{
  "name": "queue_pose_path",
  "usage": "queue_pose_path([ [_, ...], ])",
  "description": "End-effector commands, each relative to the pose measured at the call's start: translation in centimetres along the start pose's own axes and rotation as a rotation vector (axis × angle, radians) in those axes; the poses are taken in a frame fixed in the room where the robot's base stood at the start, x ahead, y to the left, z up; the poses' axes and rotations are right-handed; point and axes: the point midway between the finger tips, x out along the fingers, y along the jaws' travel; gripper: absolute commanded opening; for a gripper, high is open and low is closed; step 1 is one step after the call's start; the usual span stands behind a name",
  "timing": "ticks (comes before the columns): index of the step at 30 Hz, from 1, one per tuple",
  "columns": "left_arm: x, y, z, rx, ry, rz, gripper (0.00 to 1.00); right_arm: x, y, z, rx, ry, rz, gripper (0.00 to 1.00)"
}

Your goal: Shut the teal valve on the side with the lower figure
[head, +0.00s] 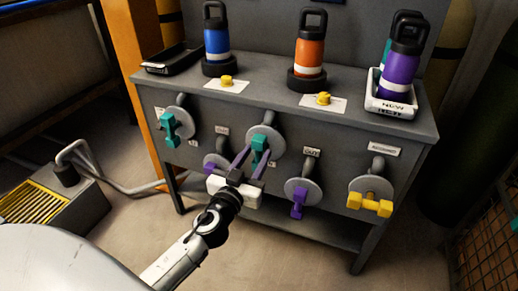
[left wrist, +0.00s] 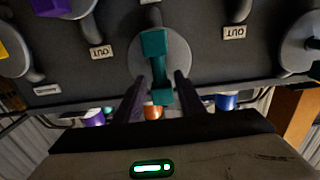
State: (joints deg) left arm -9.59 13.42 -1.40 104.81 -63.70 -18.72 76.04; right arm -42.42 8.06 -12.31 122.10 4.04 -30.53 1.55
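Two teal valves show on the bench front in the head view: one at the left (head: 171,127), one near the middle (head: 260,143). The middle handle also shows in the left wrist view (left wrist: 157,68), running lengthwise on a round grey disc. My left gripper (head: 252,157) is at this middle valve. In the left wrist view its two fingers (left wrist: 160,80) stand apart on either side of the lower handle, with a visible gap at each side. The gripper is open. Small labels sit by the valves; I cannot read any figures on them. My right gripper is not in view.
Purple valves (head: 298,198) and a yellow valve (head: 370,204) share the front panel. On the bench top (head: 260,88) stand a blue bottle (head: 217,42), an orange bottle (head: 310,50) and a white tray (head: 388,106) with a purple bottle (head: 400,72). An orange post (head: 143,75) stands behind.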

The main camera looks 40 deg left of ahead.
Motion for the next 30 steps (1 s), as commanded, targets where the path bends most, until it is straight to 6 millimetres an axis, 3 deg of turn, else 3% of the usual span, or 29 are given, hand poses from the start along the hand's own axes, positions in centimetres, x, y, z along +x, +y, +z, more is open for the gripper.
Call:
queue_pose_path([
  [6,2.5,0.0,0.0,0.0,0.0,0.0,0.36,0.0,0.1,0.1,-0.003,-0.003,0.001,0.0],
  [16,2.9,0.0,0.1,0.001,-0.002,-0.001,0.36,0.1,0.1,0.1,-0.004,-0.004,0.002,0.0],
  [17,2.9,0.0,0.1,0.001,-0.002,-0.001,0.34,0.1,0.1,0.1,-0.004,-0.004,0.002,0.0],
  [23,2.9,0.0,0.1,0.001,-0.001,-0.001,0.01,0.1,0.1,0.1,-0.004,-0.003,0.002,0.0],
  [30,2.9,0.0,0.0,0.008,-0.001,-0.001,0.0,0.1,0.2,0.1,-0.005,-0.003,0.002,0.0],
])
